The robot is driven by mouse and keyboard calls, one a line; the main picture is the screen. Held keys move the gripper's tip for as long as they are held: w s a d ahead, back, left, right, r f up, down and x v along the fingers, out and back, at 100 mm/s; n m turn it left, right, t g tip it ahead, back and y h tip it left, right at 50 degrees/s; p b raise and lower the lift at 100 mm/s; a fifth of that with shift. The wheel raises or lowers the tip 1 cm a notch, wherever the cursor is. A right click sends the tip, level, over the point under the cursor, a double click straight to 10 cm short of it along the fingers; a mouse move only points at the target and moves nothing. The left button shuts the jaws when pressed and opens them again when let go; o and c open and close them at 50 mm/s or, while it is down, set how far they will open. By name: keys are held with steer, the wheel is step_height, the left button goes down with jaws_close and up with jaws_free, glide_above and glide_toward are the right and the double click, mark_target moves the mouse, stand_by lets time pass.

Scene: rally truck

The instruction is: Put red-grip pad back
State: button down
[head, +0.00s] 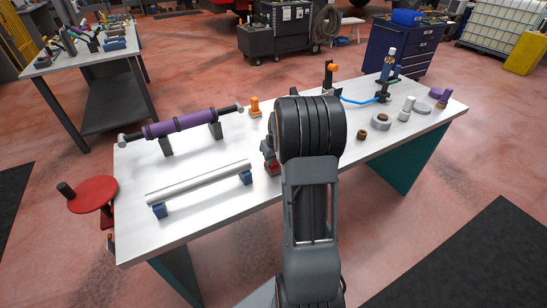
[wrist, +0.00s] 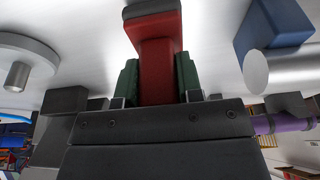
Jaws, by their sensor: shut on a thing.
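The red-grip pad (wrist: 157,65) has a red grip and a wider red base with a dark edge. In the wrist view my gripper (wrist: 155,88) is shut on the grip, with a green finger pad on each side. The base points away from my gripper, towards the white table top (head: 218,201). In the head view the pad (head: 272,169) shows as a bit of red just left of my arm, near the middle of the table. My arm hides much of it and most of my gripper. I cannot tell whether the base touches the table.
A silver tube (head: 200,181) on blue blocks (head: 159,210) lies left of my gripper. A purple cylinder (head: 180,123) on dark supports is behind it. An orange-topped piece (head: 254,106) stands behind the pad. Grey rings (head: 381,121) and small cylinders stand on the right.

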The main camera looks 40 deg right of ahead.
steer(key=shift+f+b, duration=0.3)
steer(key=c, duration=0.8)
jaws_free()
steer(key=shift+r, duration=0.15)
steer(key=v, duration=1.3)
steer(key=shift+n+t, duration=0.3)
steer(key=shift+n, duration=0.5)
steer(key=s+a+p, duration=0.1)
steer(key=s+a, duration=0.4)
steer(key=a, duration=0.2)
steer(key=s+a+r+p, duration=0.1)
steer(key=s+a, duration=0.3)
steer(key=a, duration=0.4)
steer(key=s+a+r+p, duration=0.1)
steer(key=s+a, duration=0.4)
steer(key=a, duration=0.3)
steer(key=shift+s, duration=0.35)
